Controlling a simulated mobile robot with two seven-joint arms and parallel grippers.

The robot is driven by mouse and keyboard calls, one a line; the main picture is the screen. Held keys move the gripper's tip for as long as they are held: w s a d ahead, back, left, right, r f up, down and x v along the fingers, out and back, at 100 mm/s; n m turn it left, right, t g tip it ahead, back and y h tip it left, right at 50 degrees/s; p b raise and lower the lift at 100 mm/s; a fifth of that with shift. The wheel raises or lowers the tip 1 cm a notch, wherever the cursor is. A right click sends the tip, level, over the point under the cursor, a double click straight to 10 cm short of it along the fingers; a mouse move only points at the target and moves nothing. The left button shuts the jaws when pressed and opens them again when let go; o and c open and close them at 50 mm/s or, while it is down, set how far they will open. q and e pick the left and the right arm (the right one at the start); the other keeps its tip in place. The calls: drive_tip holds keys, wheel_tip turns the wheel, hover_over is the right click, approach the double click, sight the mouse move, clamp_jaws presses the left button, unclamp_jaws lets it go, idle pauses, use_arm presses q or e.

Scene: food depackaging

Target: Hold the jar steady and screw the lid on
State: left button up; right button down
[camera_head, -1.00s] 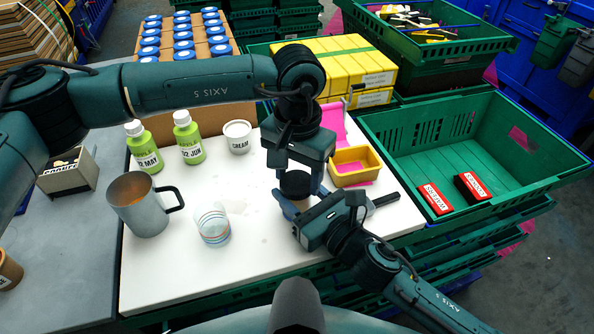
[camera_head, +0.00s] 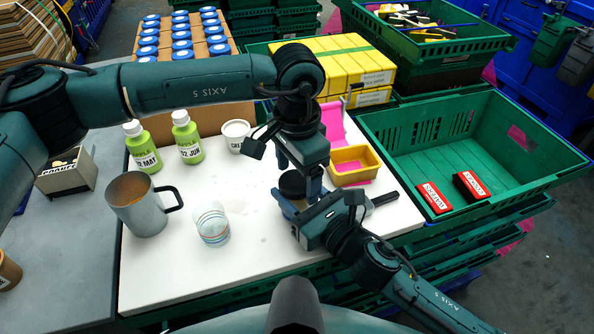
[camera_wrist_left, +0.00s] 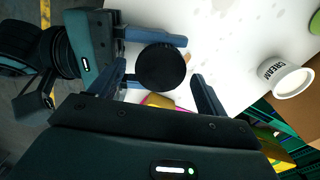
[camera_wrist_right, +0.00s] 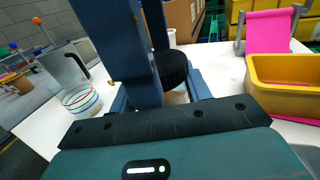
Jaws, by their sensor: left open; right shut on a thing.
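The jar, pale under a black lid, stands on the white board; its body (camera_wrist_right: 176,97) shows between the fingers of my right gripper (camera_wrist_right: 160,98), which is shut on it low down. The black lid (camera_head: 292,184) sits on top of the jar; it also shows from above in the left wrist view (camera_wrist_left: 160,67). How tightly the lid is seated cannot be told. My left gripper (camera_head: 298,184) is open, pointing down, with its fingers on either side of the lid; in the left wrist view its fingertips (camera_wrist_left: 157,80) stand apart from the lid.
A yellow tray (camera_head: 352,166) stands right of the jar. A grey mug (camera_head: 140,207), a striped glass (camera_head: 212,227), green bottles (camera_head: 187,140) and a cream tub (camera_head: 235,133) are on the left of the white board (camera_head: 185,280). A green crate (camera_head: 455,120) is at right.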

use_arm(q)
drive_tip(key=shift+r, duration=0.1)
drive_tip(key=shift+r, duration=2.2)
drive_tip(key=shift+c, duration=0.4)
